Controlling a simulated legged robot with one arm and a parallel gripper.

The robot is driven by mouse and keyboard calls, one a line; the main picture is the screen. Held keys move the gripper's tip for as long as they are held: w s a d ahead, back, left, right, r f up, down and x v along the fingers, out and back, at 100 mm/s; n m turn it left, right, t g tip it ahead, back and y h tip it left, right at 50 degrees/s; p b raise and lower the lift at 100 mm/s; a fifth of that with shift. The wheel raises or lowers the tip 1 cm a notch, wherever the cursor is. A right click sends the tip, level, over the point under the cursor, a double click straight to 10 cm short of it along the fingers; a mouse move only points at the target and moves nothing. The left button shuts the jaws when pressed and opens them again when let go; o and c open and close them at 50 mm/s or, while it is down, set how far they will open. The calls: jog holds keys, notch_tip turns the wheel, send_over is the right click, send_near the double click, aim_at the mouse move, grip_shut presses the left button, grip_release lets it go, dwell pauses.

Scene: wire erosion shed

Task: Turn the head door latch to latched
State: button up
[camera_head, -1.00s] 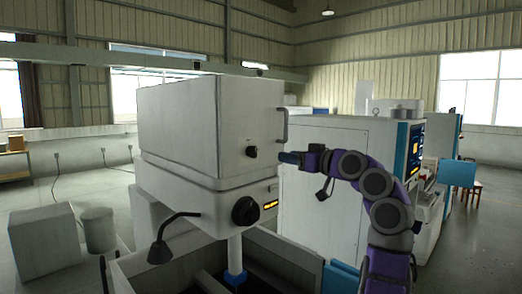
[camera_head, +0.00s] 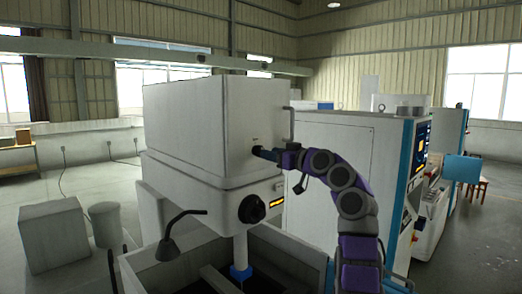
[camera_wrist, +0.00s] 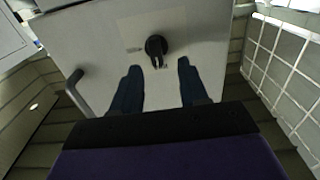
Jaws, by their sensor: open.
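The head door latch is a small black knob (camera_wrist: 156,46) on the pale front panel of the machine head (camera_wrist: 110,50). In the wrist view it sits ahead of and between the fingertips, with a gap left between. My gripper (camera_wrist: 158,72) is open, its two dark fingers on either side below the knob. In the head view my gripper (camera_head: 258,152) is close to the white head door (camera_head: 262,110), and it hides the latch there. Small faint markings show beside the knob; I cannot read them.
A bar handle (camera_head: 291,122) is on the door's right edge. A black lamp on a bent arm (camera_head: 167,250) stands at the front. Another white machine (camera_head: 335,170) is behind my arm.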

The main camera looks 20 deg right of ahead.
aim_at(259, 151)
jog(key=p+x, duration=0.2)
jog(key=x, duration=0.3)
jog(key=shift+w+p, duration=0.35)
jog(key=shift+w, duration=0.05)
jog(key=shift+d, duration=0.1)
jog(key=shift+d, duration=0.15)
jog(key=c, duration=0.7)
